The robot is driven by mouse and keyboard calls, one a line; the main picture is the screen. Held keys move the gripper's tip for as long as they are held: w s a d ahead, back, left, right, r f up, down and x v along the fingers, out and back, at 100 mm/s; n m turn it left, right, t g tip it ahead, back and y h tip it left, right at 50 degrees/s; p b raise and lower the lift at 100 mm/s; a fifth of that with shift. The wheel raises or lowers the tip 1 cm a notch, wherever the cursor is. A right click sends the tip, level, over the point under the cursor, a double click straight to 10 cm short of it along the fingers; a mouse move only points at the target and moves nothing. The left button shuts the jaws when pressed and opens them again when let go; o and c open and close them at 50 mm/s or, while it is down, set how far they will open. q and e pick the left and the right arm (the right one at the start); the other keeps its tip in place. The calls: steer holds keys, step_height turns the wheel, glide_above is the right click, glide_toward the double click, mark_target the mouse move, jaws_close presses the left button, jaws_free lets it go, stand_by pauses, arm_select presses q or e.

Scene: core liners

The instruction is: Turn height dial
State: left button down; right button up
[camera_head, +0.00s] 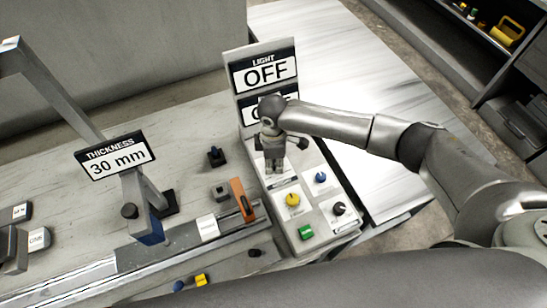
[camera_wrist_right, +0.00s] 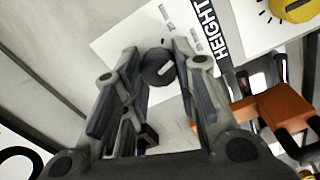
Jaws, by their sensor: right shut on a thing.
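The height dial (camera_wrist_right: 157,68) is a dark round knob with a pale pointer mark, on a white plate beside the word HEIGHT (camera_wrist_right: 206,38) in the right wrist view. My right gripper (camera_wrist_right: 160,60) has its two fingertips on either side of the dial and is shut on it. In the head view my right gripper (camera_head: 274,166) reaches down over the upper part of the control panel (camera_head: 318,236), and the dial is hidden beneath it. My left gripper is not in view.
The panel also carries a yellow knob (camera_head: 292,199), a blue knob (camera_head: 320,177), a black knob (camera_head: 339,208) and a green button (camera_head: 306,232). A LIGHT OFF sign (camera_head: 265,72) stands behind. An orange block (camera_head: 242,200) and a THICKNESS 30 mm sign (camera_head: 117,157) are at left.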

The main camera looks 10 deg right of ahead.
mark_target(274, 162)
steer(key=shift+r+m+p, duration=0.25)
steer(key=shift+m+p, duration=0.6)
steer(key=shift+m, duration=0.15)
steer(key=shift+w+f+m+p, duration=0.1)
steer(key=shift+f+m+p, duration=0.15)
steer(key=shift+m, duration=0.35)
steer(key=o, duration=1)
step_height(274, 162, up, 12)
